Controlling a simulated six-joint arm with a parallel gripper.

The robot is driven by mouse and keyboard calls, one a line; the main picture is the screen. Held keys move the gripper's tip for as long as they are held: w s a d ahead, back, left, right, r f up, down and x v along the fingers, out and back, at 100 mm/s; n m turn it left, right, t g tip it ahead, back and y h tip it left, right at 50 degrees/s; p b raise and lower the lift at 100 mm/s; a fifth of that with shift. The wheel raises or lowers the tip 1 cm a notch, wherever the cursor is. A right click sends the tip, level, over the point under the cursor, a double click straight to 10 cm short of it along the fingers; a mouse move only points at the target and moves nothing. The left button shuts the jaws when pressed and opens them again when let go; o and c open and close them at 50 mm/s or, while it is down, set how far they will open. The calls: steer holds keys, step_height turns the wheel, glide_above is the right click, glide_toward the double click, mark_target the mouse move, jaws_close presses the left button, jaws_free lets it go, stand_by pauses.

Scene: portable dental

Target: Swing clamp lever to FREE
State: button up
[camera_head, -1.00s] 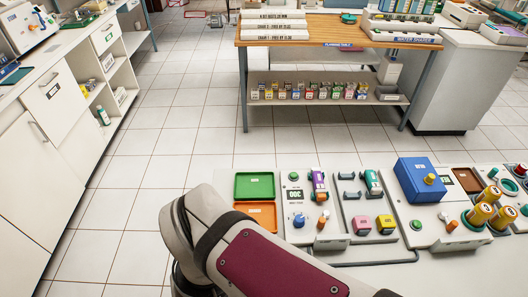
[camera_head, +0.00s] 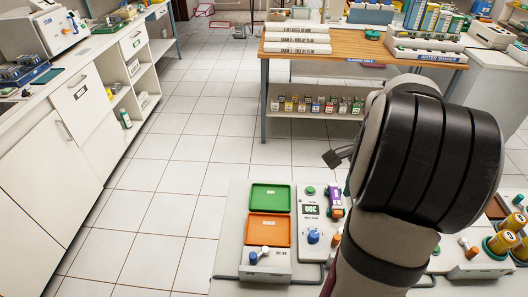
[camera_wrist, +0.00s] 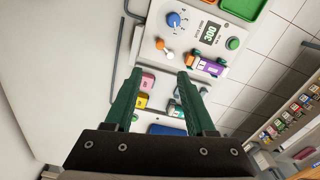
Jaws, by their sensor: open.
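A white panel (camera_head: 311,226) with a 300 display, a blue knob (camera_head: 313,236) and a purple part (camera_head: 335,202) stands on the bench, partly behind my arm. A grey block with a blue-and-white lever (camera_head: 262,253) sits in front of the orange tray. I cannot read which lever is the clamp lever or its FREE mark. My gripper (camera_wrist: 159,75) is open and empty above the panels, fingers apart; in the head view my arm mostly hides it.
Green (camera_head: 270,197) and orange (camera_head: 269,230) trays lie left of the panel. Pink (camera_wrist: 147,81) and yellow (camera_wrist: 142,101) blocks and a blue box (camera_wrist: 166,129) are nearby. Yellow-topped cylinders (camera_head: 502,242) stand at right. The tiled floor (camera_head: 180,215) is open.

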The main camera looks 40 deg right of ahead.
step_height(320, 180, down, 16)
steer(key=shift+a+r, duration=0.1)
jaws_close()
stand_by(0.4)
